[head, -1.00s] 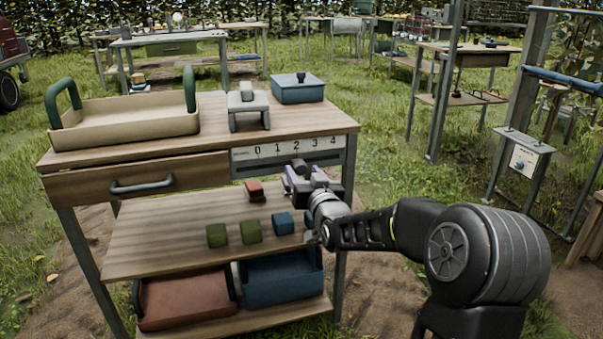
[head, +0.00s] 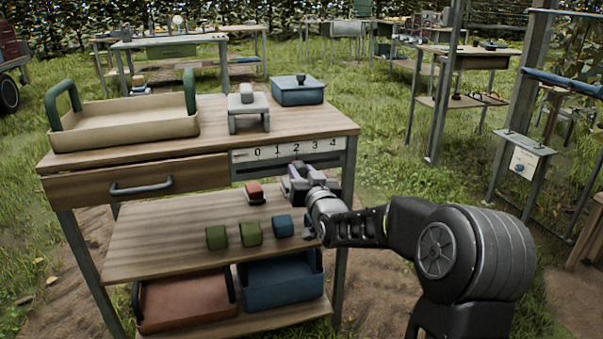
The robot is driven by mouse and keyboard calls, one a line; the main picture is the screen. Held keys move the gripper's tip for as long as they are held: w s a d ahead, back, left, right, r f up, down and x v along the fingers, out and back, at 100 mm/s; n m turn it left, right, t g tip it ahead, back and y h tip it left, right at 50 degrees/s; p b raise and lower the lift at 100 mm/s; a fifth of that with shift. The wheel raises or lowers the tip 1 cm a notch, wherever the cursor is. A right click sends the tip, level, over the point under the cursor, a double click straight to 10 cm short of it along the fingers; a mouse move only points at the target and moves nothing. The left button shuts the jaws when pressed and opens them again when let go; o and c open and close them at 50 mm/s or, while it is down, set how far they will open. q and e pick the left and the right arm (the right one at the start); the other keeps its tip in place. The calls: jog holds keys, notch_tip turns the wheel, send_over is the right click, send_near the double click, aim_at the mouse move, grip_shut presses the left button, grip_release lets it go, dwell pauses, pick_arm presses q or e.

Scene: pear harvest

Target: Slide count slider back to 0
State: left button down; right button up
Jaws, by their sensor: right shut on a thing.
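The count slider scale (head: 287,149) is a pale strip marked 0 to 4 on the front of the wooden workbench, right of the drawer. My right gripper (head: 295,174) is just below the strip, under the 2. It is shut on the slider's dark knob, which is mostly hidden by the fingers. The 0 lies to the left of the gripper. My left gripper is not in view.
On the shelf below are a red block (head: 254,193), two green blocks and a blue block (head: 283,225). The drawer handle (head: 141,187) sticks out to the left. A beige tray (head: 125,128), a grey stand (head: 248,110) and a blue box (head: 298,92) stand on top.

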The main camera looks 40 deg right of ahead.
grip_shut()
jog(key=shift+a, duration=0.1)
dwell(0.7)
